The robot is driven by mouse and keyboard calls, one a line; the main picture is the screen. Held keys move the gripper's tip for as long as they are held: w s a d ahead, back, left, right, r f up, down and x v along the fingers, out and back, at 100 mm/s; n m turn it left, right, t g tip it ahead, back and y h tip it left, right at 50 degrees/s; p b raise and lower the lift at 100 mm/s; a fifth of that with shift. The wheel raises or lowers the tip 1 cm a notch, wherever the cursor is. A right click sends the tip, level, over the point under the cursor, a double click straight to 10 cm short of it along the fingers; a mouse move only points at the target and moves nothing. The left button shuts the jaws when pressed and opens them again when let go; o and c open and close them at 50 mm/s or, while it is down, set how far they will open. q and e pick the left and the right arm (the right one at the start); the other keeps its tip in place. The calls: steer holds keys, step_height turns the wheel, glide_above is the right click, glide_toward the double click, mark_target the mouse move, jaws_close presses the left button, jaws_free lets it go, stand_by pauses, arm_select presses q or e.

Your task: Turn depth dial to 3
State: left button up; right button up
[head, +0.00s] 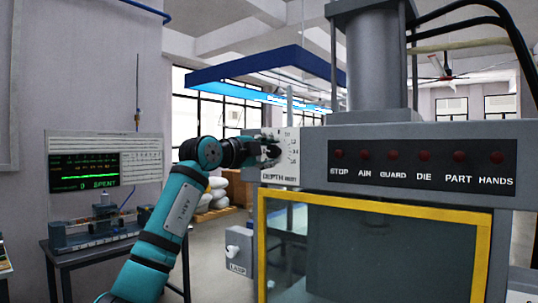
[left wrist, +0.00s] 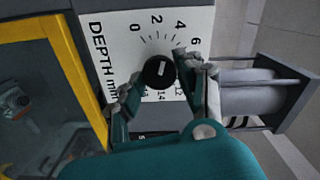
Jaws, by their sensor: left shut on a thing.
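The depth dial (left wrist: 159,72) is a round black knob with a short white mark on a white scale plate (left wrist: 112,25) in the left wrist view. The numbers 0, 2, 4 and 6 show above it, and 12 and 14 partly show below. I cannot tell which number the mark points to. My left gripper (left wrist: 157,84) has one finger on each side of the knob and is shut on it. In the head view my left gripper (head: 268,152) reaches the scale plate (head: 291,146) and hides the knob. My right gripper is not in view.
The grey press has a row of lamps (head: 424,155) labelled STOP to HANDS and a yellow-framed guard window (head: 374,215). A lamp switch (head: 238,248) sits below the dial. A bench with a green display (head: 84,172) stands at the left.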

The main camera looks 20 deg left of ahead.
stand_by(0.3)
arm_select(q)
steer(key=o, duration=1.1)
steer(key=shift+o, duration=0.2)
steer(key=shift+s+a, duration=0.1)
steer(key=v, duration=1.1)
steer(key=shift+s, duration=0.4)
steer(key=shift+a, duration=0.1)
